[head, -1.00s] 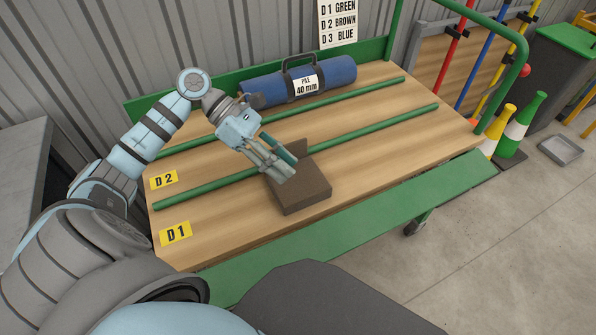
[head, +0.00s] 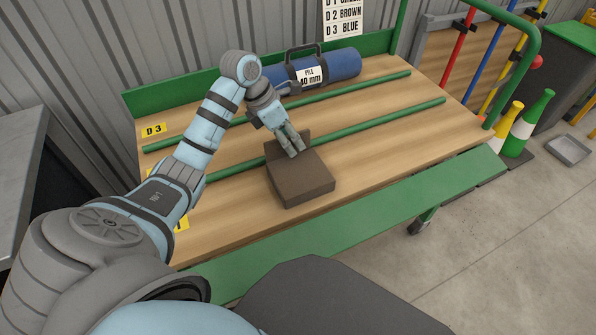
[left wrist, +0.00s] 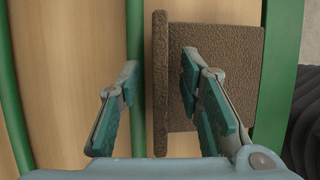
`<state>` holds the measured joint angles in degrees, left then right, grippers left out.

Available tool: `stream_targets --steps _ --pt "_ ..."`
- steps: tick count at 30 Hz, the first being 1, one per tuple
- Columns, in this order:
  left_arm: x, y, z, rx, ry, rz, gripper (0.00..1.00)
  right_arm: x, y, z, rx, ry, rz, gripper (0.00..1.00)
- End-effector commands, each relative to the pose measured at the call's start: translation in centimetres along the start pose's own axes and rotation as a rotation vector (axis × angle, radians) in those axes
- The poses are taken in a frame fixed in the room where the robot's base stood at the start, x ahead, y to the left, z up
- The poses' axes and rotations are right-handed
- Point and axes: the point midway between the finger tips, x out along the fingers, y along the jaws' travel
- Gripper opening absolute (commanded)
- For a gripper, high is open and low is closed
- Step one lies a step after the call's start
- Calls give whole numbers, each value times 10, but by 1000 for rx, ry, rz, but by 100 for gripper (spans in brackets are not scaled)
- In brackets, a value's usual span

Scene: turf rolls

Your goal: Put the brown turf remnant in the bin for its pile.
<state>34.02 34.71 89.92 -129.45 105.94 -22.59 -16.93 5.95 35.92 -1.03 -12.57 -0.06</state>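The brown piece (head: 303,180) lies on the wooden cart deck near its front edge, a thick block with a thin upright part (head: 290,146) along its far side. I cannot tell whether the two parts are one piece. My left gripper (head: 294,152) is over that upright part. In the left wrist view my left gripper (left wrist: 160,78) is open. Its fingers stand apart on either side of the thin dark brown edge (left wrist: 160,35), the right finger over the brown block (left wrist: 232,75). I cannot tell whether they touch it. My right gripper is out of view.
Green rails (head: 405,112) divide the cart deck. A blue roll (head: 345,65) labelled "PILE 40 mm" lies behind. A sign (head: 343,17) reads D2 BROWN, D3 BLUE. A D3 label (head: 154,130) shows at left. A dark box with green top (head: 562,70) stands far right.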

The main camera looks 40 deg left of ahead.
Motion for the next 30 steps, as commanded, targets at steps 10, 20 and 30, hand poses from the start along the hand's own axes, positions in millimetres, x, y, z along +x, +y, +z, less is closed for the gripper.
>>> stream_targets --steps 10,20,30 --pt "1 0 0 1 0 0 33 0 0 -5 0 8 0 29" --pt "5 0 -2 1 0 0 33 2 0 -5 0 8 0 29" --pt "6 0 -2 1 0 0 22 1 0 -3 0 5 0 29"
